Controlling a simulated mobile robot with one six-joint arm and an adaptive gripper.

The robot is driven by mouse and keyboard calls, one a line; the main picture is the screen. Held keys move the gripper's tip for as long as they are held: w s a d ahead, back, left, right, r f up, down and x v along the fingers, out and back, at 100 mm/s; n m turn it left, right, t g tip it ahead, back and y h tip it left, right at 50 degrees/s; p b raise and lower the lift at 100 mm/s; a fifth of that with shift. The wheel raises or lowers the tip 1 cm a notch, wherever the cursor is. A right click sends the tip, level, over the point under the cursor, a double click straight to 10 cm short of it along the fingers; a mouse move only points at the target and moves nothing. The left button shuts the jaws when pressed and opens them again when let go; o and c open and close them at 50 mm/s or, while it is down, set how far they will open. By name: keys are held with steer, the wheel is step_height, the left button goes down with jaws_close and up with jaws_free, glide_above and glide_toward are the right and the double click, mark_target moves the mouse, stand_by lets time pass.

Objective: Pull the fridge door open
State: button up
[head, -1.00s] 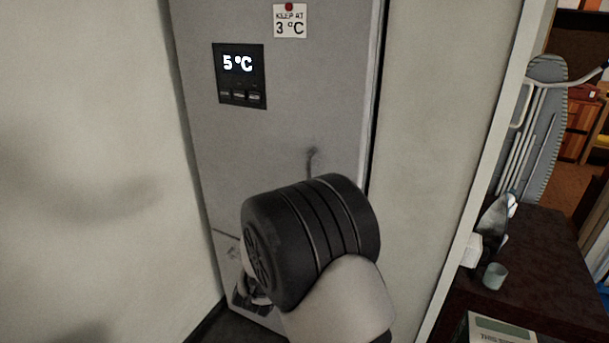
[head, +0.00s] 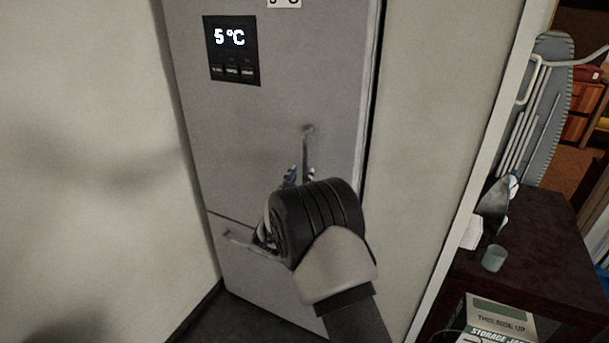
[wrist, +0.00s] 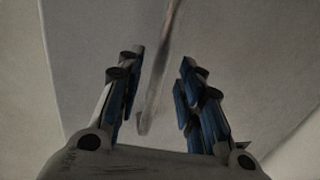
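The grey fridge door (head: 255,130) is shut in the head view, with a lit display (head: 231,50) reading 5 °C. Its upright handle (head: 308,140) sticks out near the right edge; its lower part is hidden by my gripper (head: 302,176). In the wrist view the handle (wrist: 160,75) shows as a slim bar between the two blue-padded fingers of my gripper (wrist: 160,82). The fingers are open, with a gap on each side of the bar. Whether the bar lies fully between the pads in depth is hard to tell.
A lower door with its own handle (head: 245,243) is below. Plain walls flank the fridge closely on both sides. At the right, a dark table (head: 540,235) holds a small cup (head: 494,258); an ironing board (head: 545,110) stands behind it.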

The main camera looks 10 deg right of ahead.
mark_target(304, 172)
steer(key=shift+b+x, duration=0.3)
steer(key=shift+x, duration=1.8)
jaws_close()
